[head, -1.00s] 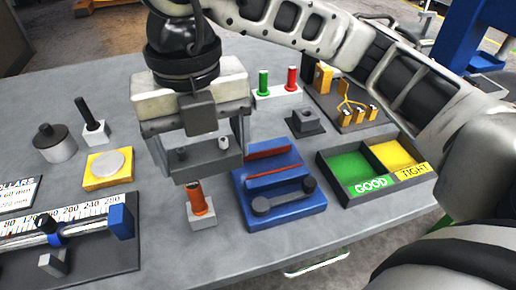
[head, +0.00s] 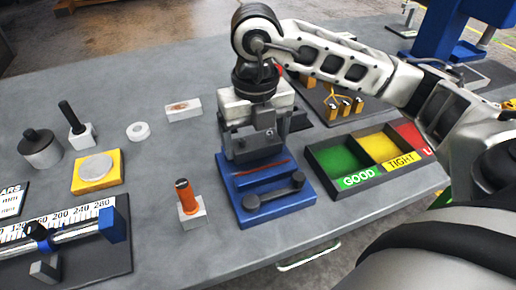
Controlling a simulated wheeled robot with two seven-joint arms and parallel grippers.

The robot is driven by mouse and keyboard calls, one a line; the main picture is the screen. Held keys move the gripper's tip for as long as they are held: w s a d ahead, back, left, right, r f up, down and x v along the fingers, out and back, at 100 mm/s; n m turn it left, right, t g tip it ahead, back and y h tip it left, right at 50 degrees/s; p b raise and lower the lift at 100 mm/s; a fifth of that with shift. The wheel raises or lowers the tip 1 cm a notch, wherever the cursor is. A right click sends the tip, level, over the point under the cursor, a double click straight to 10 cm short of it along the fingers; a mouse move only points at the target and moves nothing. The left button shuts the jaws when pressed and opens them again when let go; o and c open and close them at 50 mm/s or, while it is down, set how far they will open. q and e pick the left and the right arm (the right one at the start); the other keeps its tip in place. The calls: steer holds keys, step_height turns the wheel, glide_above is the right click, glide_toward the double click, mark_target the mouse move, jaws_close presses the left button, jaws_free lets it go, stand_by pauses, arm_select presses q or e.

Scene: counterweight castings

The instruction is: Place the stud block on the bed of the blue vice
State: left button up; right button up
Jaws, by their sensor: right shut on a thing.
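My right gripper (head: 258,143) points down over the rear half of the blue vice (head: 268,206). It is shut on the grey stud block (head: 247,156), whose front face shows between the fingers. The block is behind the vice's front red jaw strip (head: 263,169); the rear jaw is hidden by the gripper and block. I cannot tell whether the block touches the vice bed. My left gripper is not in view.
An orange pin in a white block (head: 192,215) stands left of the vice. A tray with GOOD and TIGHT bins (head: 335,195) is close on the right. A white ring (head: 138,131) and white block (head: 183,109) lie behind left. A caliper (head: 85,231) is front left.

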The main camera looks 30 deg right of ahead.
mark_target(259, 139)
steer(key=f, duration=0.1)
steer(key=f+p, duration=0.1)
steer(key=f, duration=0.1)
steer(key=shift+d+f, duration=0.1)
steer(key=shift+d, duration=0.25)
steer(key=shift+w+f, duration=0.1)
steer(key=shift+f, duration=0.1)
steer(key=shift+f+b, duration=0.2)
steer(key=shift+b, duration=0.1)
steer(key=o, duration=1.5)
step_height(259, 139, up, 12)
steer(key=shift+r, duration=0.2)
